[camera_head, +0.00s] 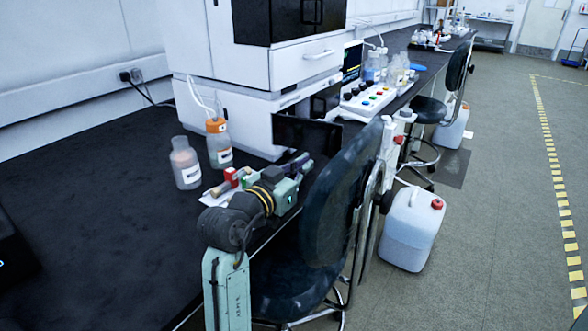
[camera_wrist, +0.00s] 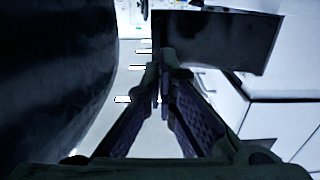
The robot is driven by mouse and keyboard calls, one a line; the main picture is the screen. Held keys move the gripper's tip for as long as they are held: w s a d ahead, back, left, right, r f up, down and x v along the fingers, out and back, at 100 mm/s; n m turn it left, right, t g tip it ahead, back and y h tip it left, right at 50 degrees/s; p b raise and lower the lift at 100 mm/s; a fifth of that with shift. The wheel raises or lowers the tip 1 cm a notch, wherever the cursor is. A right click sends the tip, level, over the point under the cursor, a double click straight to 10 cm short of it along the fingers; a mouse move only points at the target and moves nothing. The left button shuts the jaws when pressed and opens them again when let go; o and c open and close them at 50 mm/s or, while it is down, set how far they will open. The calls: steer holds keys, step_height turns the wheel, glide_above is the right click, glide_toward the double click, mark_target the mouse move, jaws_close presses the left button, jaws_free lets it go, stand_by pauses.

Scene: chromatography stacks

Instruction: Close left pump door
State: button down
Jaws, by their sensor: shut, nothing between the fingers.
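The left pump door appears to be the dark glossy panel (camera_head: 308,132) standing out from the lower front of the white chromatography stack (camera_head: 240,112), so it looks open. In the wrist view the dark panel (camera_wrist: 222,40) fills the upper middle, beside the white cabinet front (camera_wrist: 275,120). My gripper (camera_head: 303,163) is just in front of and below the panel in the head view. In the wrist view my gripper (camera_wrist: 161,100) is shut and empty, its tips near the panel's lower left edge. I cannot tell whether they touch it.
A dark chair (camera_head: 335,205) stands close to the right of my arm and fills the left of the wrist view. Bottles (camera_head: 185,165) and small items lie on the black bench (camera_head: 90,220). A white canister (camera_head: 408,235) stands on the floor.

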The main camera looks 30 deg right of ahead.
mark_target(323, 151)
steer(key=p+x, duration=0.1)
steer(key=x, duration=0.7)
steer(key=shift+w+d+p, duration=0.1)
steer(key=shift+p, duration=0.25)
steer(key=shift+d, duration=0.15)
